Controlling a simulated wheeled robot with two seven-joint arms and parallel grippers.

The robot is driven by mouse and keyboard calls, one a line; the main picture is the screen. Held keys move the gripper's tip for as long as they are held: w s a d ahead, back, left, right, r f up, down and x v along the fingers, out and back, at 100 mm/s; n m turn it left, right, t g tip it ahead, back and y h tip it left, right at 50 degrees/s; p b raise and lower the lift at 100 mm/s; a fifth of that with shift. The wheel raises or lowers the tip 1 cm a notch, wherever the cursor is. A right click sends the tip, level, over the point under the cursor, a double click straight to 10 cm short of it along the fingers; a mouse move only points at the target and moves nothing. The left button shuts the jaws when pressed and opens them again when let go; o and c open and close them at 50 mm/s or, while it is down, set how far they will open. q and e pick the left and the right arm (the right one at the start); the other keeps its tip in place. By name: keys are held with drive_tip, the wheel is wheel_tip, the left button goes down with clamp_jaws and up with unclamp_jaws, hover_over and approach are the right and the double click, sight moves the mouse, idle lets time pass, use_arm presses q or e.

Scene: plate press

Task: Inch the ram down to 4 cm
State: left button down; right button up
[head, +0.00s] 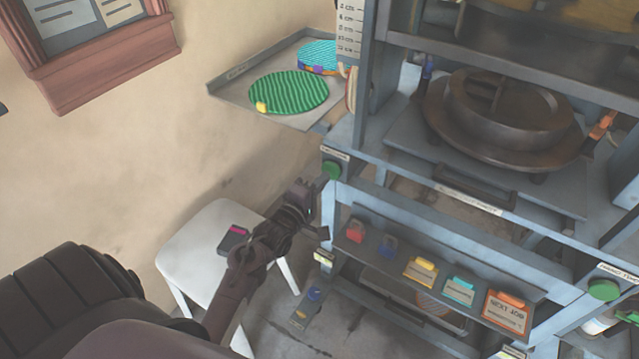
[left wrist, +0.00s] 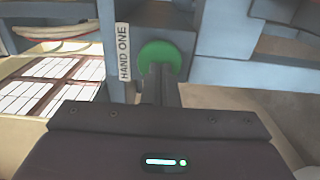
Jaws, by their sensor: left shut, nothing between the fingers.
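The plate press is a blue-grey frame at the right of the head view. A green button (head: 331,169) sits on its left post, and the left wrist view shows this button (left wrist: 160,57) beside a "HAND ONE" label (left wrist: 123,52). My left gripper (head: 318,188) is shut and empty, its fingertips at or just in front of that button; I cannot tell whether they touch. A second green button (head: 603,290) is on the right post. The ram (head: 505,30) is only partly in view at the top. A scale marked in cm (head: 349,30) stands at the left. My right gripper is not in view.
A round dark mould (head: 505,115) sits on the press bed. A shelf (head: 225,88) holds green (head: 288,92) and blue (head: 318,55) plates. A rack below carries several coloured tags, one reading "NEXT JOB" (head: 507,313). A white stool (head: 195,250) stands near my left arm.

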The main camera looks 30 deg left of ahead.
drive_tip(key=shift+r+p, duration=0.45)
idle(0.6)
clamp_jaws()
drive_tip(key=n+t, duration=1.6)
approach(604, 294)
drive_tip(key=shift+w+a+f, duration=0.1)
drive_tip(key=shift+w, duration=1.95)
